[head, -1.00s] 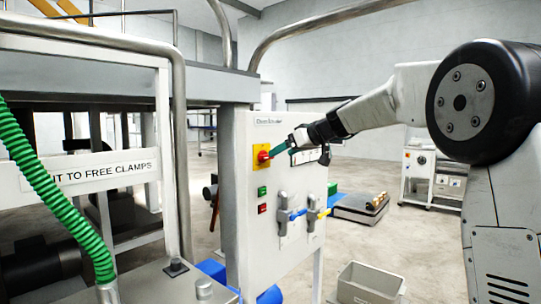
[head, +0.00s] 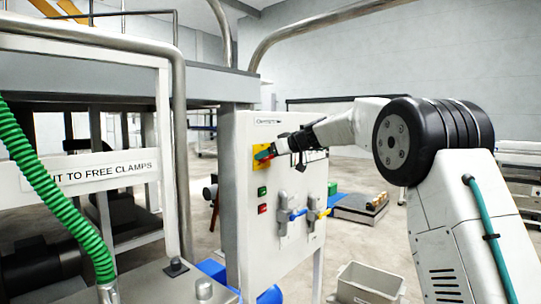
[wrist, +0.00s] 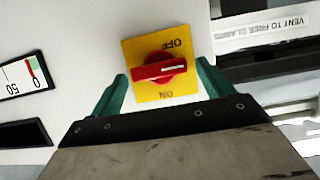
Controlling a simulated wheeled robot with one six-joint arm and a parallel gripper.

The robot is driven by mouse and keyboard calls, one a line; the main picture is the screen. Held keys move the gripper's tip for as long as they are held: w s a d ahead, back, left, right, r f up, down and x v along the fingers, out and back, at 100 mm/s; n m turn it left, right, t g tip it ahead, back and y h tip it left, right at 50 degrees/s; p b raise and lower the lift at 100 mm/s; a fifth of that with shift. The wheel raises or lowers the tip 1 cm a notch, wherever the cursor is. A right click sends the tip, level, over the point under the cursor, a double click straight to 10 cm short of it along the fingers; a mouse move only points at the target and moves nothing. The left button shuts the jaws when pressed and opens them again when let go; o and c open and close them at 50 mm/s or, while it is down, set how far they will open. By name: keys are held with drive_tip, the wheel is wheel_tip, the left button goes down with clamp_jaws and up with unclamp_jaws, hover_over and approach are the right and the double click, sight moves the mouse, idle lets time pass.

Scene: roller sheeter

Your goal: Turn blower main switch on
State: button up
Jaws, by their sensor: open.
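The blower main switch is a red rotary knob (wrist: 158,69) on a yellow plate (wrist: 137,92), fixed to a white control cabinet (head: 262,225). In the wrist view, upside-down OFF is above the knob and ON below it. The knob's bar lies across, its white line pointing right, between the two words. My gripper (wrist: 162,72) is open, with a green finger on either side of the plate and the knob between them. I cannot tell whether the fingers touch it. In the head view the gripper (head: 265,154) partly hides the switch, and its yellow plate (head: 257,145) shows behind.
Below the switch are a green button (head: 262,191) and a red button (head: 262,209). Blue-handled (head: 296,214) and yellow-handled (head: 324,212) levers stick out lower right. A gauge (wrist: 24,76) shows left in the wrist view. A grey bin (head: 368,284) stands on the floor.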

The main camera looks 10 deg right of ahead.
drive_tip(key=c, duration=1)
drive_tip(key=m+y, duration=0.2)
drive_tip(key=m, duration=0.1)
drive_tip(key=m+g+y, duration=0.1)
drive_tip(key=m+y, duration=0.1)
drive_tip(key=m, duration=0.1)
drive_tip(key=d+f+m+y, duration=0.1)
drive_tip(key=m+y, duration=0.1)
drive_tip(key=m, duration=0.2)
drive_tip(key=shift+w+d+g, duration=0.1)
drive_tip(key=shift+w+g, duration=0.3)
drive_tip(key=shift+f+m+t+y, duration=0.15)
drive_tip(key=shift+m+y, duration=0.2)
drive_tip(key=shift+m, duration=0.5)
drive_tip(key=shift+f+m+t+y, duration=0.15)
drive_tip(key=shift+m+y, duration=0.2)
drive_tip(key=shift+m, duration=0.5)
